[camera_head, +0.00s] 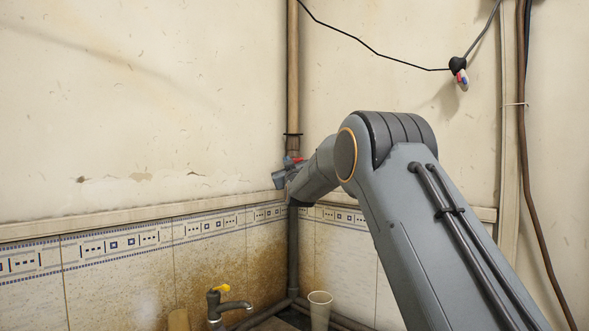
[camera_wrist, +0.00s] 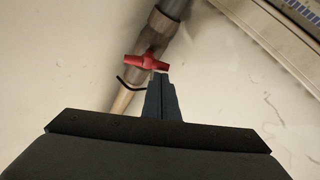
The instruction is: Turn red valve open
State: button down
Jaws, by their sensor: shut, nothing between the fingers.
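The red valve (camera_wrist: 147,63) is a short red handle on a vertical pipe in the corner. In the wrist view the handle lies crosswise to the pipe (camera_wrist: 172,10). My gripper (camera_wrist: 160,76) is shut and empty, its fingertips right at the handle's right half; I cannot tell whether they touch it. Only a small red part of the valve (camera_head: 297,160) shows there, and the rest is hidden behind my gripper and wrist.
A tap with a yellow handle (camera_head: 216,306) and a pale cup (camera_head: 319,310) stand below in the corner. A ledge (camera_head: 120,218) runs along the tiled wall. A black cable with a bulb (camera_head: 461,76) hangs at upper right.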

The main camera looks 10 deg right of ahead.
jog(key=n+g+y+b, duration=0.1)
jog(key=n, duration=0.3)
jog(key=d+f+n+g+y+b, duration=0.1)
jog(key=n+b, duration=0.1)
jog(key=n, duration=0.2)
jog(key=f+n+g+y+b, duration=0.1)
jog(key=n+b, duration=0.1)
jog(key=n, duration=0.2)
jog(key=shift+d+f+y, duration=0.15)
jog(key=shift+y, duration=0.25)
jog(key=shift+d+b, duration=0.1)
jog(key=shift+b, duration=0.2)
